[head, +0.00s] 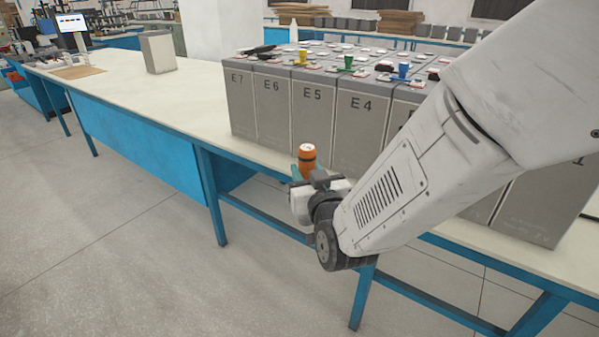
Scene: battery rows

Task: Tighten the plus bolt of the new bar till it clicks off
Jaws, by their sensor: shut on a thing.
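My gripper (311,181) is shut on an orange tool with a black band (307,158). The tool stands about upright in front of the near face of the battery row, below the cell tops. It is apart from the bolts. The grey cells (270,105) carry the labels E7, E6, E5 and E4, with more behind my arm. Bars and terminals (385,77) lie on the cell tops. They are too small here to tell the new bar or its plus bolt, and my arm hides the tops further right.
Yellow (303,55), green (348,62) and blue (403,70) caps stand up from the cell tops. The cells stand on a pale bench (200,95) with blue legs. A lone grey box (158,52) stands further left. The bench between them is clear.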

